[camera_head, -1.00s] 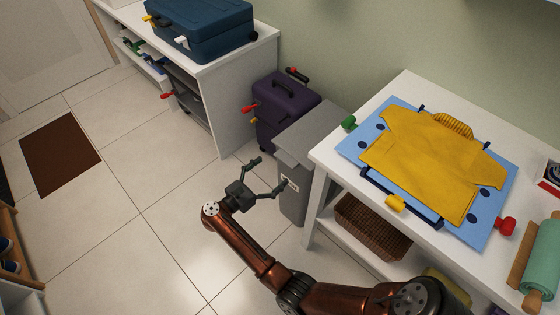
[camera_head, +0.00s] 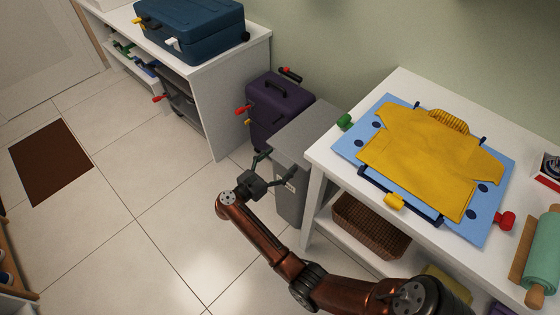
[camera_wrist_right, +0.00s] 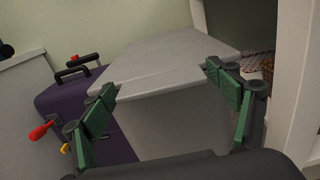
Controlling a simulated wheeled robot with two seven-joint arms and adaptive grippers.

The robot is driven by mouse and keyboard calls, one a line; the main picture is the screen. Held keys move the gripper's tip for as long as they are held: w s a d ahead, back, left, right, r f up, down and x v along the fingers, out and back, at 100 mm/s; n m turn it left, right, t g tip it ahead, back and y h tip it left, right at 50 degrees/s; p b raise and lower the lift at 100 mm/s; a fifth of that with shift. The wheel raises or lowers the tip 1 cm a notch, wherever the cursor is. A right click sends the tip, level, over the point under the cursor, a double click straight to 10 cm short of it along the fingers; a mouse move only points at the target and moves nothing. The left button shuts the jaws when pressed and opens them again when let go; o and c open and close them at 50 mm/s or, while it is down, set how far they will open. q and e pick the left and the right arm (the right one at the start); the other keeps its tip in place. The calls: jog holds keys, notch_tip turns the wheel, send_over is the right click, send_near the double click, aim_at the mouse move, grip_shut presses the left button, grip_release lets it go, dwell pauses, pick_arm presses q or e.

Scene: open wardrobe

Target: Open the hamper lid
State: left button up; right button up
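The hamper is a grey bin (camera_head: 289,205) on the floor between the purple suitcase and the white table. Its flat grey lid (camera_head: 308,128) is down. In the right wrist view the lid (camera_wrist_right: 180,58) lies ahead, with the hamper's front wall (camera_wrist_right: 180,125) below its overhanging edge. My right gripper (camera_head: 276,168) is open and empty at the hamper's front. In the right wrist view its green-padded fingers (camera_wrist_right: 160,80) are spread to either side of the lid's front part; I cannot tell whether they touch it. My left gripper is not in view.
A purple suitcase (camera_head: 275,105) stands left of the hamper. The white table (camera_head: 405,88) on the right holds a yellow shirt (camera_head: 430,150) on a blue board; a brown basket (camera_head: 370,228) is on its lower shelf.

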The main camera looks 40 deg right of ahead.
jog(key=c, duration=1.4)
jog(key=shift+r, duration=0.1)
